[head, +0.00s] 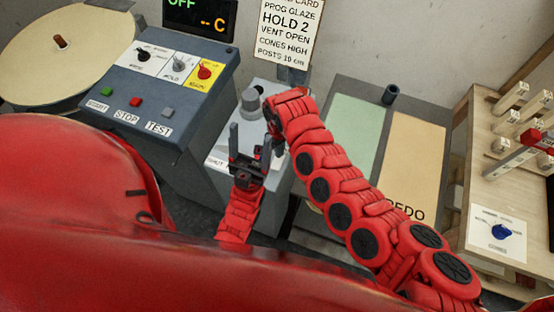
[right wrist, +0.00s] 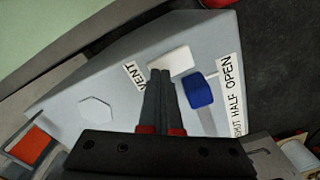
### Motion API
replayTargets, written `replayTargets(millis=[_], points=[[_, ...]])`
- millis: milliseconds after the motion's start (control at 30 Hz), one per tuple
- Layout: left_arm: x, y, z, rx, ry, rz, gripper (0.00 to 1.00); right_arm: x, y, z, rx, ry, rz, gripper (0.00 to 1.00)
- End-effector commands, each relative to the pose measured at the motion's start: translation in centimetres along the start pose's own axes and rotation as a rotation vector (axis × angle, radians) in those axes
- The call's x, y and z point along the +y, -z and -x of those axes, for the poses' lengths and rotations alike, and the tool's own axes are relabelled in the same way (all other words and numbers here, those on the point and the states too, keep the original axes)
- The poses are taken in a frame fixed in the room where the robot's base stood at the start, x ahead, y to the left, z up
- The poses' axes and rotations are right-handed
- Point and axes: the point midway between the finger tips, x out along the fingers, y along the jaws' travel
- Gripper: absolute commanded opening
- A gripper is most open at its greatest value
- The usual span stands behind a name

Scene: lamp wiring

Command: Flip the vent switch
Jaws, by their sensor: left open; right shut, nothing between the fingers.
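The vent switch is a blue-tipped lever (right wrist: 198,92) in a slot on a grey box (right wrist: 75,90). A "VENT" label (right wrist: 133,75) and a "SHUT HALF OPEN" strip (right wrist: 232,95) mark it. The tip shows roughly level with HALF; its exact setting is unclear. My right gripper (right wrist: 160,73) is shut and empty, just left of the blue tip in the right wrist view, with a small gap in the picture. In the head view, my right arm hides most of that gripper and the lever. My left gripper (head: 250,138) is open and empty in front of the box.
A control console (head: 150,90) with buttons and knobs stands left of the box. A table with green (head: 357,122) and tan panels (head: 415,155) is on the right, then a wooden rack (head: 500,190). A pale block (right wrist: 170,60) sits close to the right fingertips.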

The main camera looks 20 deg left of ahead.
Motion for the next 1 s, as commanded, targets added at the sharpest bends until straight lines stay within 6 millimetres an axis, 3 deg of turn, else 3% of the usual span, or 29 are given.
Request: replayTargets(millis=[633, 1000], points=[[0.0, -0.1, 0.4, 0.000, 0.000, 0.000, 0.70, 0.0, 0.0, -0.7, -0.001, 0.000, 0.000, 0.00], [-0.1, 0.4, -2.3, 0.000, 0.000, 0.000, 0.70, 0.0, 0.0, 2.3, 0.000, 0.000, 0.000, 0.00]])
